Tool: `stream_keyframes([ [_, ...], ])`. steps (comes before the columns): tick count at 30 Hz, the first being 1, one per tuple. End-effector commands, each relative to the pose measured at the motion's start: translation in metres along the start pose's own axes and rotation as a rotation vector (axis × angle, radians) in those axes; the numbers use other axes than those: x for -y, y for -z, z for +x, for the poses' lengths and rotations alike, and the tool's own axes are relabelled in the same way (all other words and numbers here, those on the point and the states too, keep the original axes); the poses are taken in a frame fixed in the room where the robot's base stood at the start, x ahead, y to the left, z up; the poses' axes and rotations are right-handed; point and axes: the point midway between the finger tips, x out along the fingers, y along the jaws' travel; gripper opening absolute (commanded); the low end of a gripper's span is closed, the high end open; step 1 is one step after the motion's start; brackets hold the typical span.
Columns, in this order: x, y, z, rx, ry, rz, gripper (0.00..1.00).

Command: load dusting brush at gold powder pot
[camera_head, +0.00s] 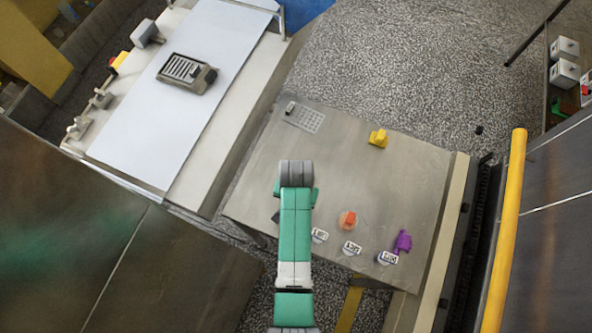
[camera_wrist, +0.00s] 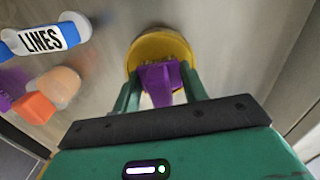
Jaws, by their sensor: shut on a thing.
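My gripper (camera_wrist: 162,92) is shut on a purple block-like handle (camera_wrist: 160,82), which I take to be the dusting brush. A round yellow pot-like thing (camera_wrist: 133,58), likely the gold powder pot, lies just beyond the handle in the wrist view. The handle overlaps its near rim; I cannot tell whether the brush's far end is inside it or touching it.
The steel table (camera_head: 335,165) carries an orange-topped piece (camera_head: 348,219), a purple piece (camera_head: 402,242), a yellow piece (camera_head: 378,138), a perforated plate (camera_head: 303,117) and several labelled pots (camera_head: 387,258). One label reads LINES (camera_wrist: 43,39). The white belt (camera_head: 195,110) holds a dark grid (camera_head: 187,72).

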Motion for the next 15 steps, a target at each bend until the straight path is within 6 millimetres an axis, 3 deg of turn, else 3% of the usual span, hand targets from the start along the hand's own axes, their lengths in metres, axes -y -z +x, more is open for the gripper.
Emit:
stream_keyframes([
  [11,-0.0004,-0.0013,0.0022,0.002,-0.001,0.000,0.25],
  [15,-0.0004,-0.0012,-0.0061,0.002,-0.001,0.000,0.25],
])
